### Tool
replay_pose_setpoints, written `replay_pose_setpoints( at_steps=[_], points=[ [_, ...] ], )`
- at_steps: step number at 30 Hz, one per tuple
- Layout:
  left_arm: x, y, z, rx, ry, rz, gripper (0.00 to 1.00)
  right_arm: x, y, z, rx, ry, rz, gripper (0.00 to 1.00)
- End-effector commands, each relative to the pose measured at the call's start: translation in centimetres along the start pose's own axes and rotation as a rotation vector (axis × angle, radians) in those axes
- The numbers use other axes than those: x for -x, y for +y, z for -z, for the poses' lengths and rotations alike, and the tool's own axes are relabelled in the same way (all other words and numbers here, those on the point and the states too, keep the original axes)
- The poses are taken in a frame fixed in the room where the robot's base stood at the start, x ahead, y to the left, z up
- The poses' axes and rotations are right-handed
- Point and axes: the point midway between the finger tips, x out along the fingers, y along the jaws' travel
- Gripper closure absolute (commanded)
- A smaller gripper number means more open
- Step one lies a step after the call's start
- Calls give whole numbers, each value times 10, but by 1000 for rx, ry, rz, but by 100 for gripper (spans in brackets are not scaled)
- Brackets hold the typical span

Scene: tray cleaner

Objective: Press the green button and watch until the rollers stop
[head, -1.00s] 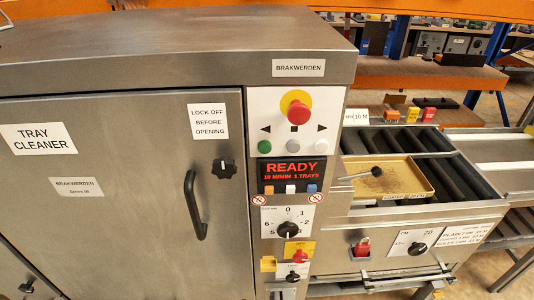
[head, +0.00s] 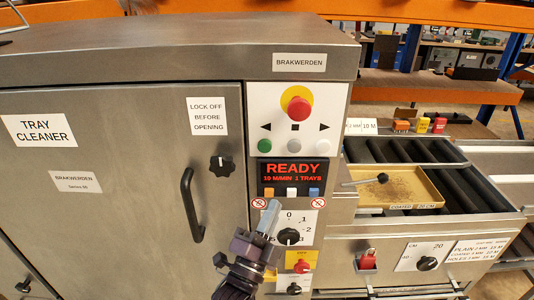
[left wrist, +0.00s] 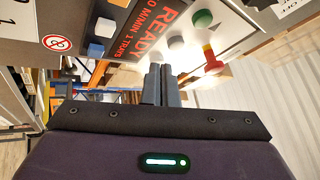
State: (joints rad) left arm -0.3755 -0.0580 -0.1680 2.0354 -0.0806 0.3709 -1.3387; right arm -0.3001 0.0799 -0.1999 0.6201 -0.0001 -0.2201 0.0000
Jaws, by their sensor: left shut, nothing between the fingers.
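The green button (head: 265,146) is at the left of the button row on the tray cleaner's control panel, and it shows in the left wrist view (left wrist: 203,19). The red display below it reads READY, 10 M/MIN, 1 TRAYS (head: 293,173). The rollers (head: 405,150) are dark cylinders on the conveyor at the right; I cannot tell whether they turn. My left gripper (head: 269,217) is shut and empty, in front of the panel below the display and apart from the green button. It also shows in the left wrist view (left wrist: 160,80). My right gripper is not in view.
A red emergency stop (head: 298,107) sits above the button row. A dial (head: 289,236) is just right of my left gripper. The black door handle (head: 191,205) stands out at the left. A yellow tray (head: 408,192) with a dark-knobbed tool lies on the conveyor.

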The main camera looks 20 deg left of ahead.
Motion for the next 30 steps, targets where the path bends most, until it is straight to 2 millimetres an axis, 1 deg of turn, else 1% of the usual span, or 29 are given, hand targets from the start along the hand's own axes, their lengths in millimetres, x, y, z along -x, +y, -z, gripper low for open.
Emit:
replay_pose_setpoints(
  at_steps=[1,3,6,9,13,23,26,30],
  points=[
    [-3,-18,4,-32,10,50,100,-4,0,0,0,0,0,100],
    [-6,-42,10,-74,20,111,100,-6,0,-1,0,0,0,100],
    [-8,-68,16,-122,28,177,100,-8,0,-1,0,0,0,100],
    [-9,-84,20,-151,31,216,100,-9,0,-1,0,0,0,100],
    [-9,-92,22,-165,33,235,100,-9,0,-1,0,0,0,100],
    [-10,-91,21,-165,33,235,100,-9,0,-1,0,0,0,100],
    [-14,-90,19,-165,33,236,100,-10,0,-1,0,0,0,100],
    [-25,-87,11,-166,33,238,100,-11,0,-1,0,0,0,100]
  ],
)
